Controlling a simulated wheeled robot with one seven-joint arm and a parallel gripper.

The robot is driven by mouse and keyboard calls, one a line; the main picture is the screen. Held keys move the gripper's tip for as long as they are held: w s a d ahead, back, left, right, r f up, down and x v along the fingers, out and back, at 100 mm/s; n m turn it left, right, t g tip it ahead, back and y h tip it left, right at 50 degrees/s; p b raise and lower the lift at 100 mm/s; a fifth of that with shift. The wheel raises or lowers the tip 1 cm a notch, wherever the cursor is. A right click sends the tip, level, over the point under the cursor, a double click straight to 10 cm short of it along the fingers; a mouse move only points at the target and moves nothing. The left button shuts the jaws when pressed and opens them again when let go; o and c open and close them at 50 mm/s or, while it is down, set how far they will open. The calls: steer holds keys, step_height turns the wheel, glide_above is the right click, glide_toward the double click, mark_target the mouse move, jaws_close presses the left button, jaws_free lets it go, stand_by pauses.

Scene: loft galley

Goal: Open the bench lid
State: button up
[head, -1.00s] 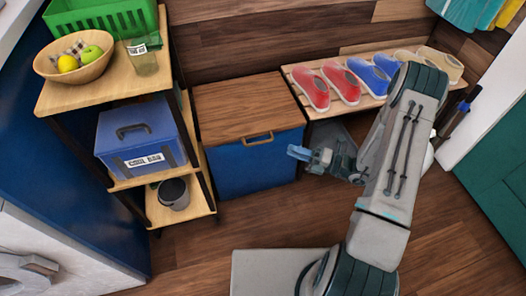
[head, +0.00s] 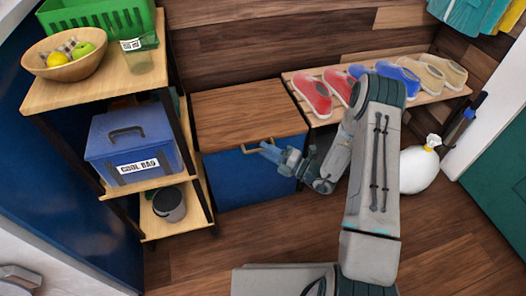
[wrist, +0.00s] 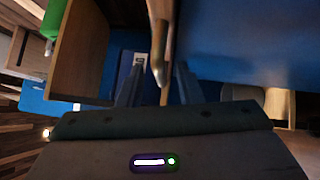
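The bench (head: 245,182) is a blue box with a brown wooden lid (head: 245,108), which lies shut. A light wooden handle (head: 250,149) sits at the lid's front edge, partly hidden by my gripper in the head view. My gripper (head: 266,149) is at the right part of the handle, in front of the blue face. In the wrist view my gripper (wrist: 158,82) has its two fingers apart, with the handle (wrist: 158,55) between them. I cannot tell whether either finger touches it.
A shelf unit (head: 105,85) stands close on the bench's left, with a fruit bowl (head: 70,62), a green crate (head: 98,16) and a blue cool bag (head: 135,145). A slatted shoe rack (head: 425,97) is on the right. A white sack (head: 418,170) stands beyond my arm. The floor in front is clear.

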steer(key=shift+x, duration=0.9)
jaws_close()
steer(key=shift+r, duration=0.1)
